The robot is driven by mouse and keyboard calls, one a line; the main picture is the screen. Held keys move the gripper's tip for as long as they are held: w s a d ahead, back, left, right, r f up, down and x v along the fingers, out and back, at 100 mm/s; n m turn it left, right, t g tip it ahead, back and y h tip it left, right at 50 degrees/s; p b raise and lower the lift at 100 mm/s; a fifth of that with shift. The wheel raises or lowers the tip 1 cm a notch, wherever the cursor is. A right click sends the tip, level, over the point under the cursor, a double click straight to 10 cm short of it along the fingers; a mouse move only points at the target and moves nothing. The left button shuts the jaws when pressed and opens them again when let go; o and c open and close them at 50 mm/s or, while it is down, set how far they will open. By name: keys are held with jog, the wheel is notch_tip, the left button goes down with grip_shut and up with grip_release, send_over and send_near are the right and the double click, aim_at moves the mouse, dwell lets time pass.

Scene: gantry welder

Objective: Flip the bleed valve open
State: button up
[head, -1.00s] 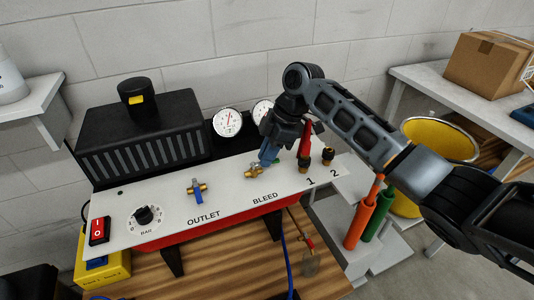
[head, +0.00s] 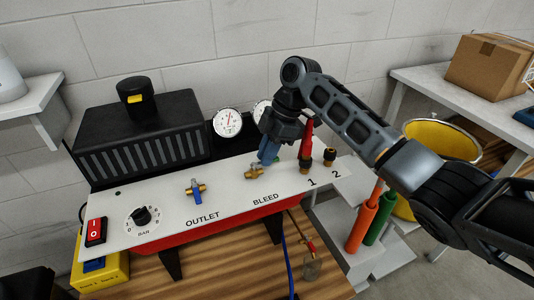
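The bleed valve (head: 254,173) is a small brass valve on the white panel (head: 222,218), above the printed word BLEED. My gripper (head: 268,158) reaches down from the upper right, its blue fingertips right at the valve. The fingers cover the valve's handle, so I cannot see which way the handle points. The view does not show whether the fingers are apart or closed on it. A second brass valve with a blue handle, the outlet valve (head: 196,190), sits to the left above the word OUTLET, with its handle pointing toward the front edge.
Two round gauges, one at the left (head: 227,122), stand behind. A dial (head: 141,216) and red switch (head: 95,231) are at the panel's left. A black ribbed unit (head: 140,135) stands behind.

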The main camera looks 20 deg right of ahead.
jog(key=o, duration=0.4)
jog(key=b+v, duration=0.1)
jog(key=v, duration=0.6)
jog(key=shift+d+r, duration=0.2)
jog(key=shift+r, duration=0.15)
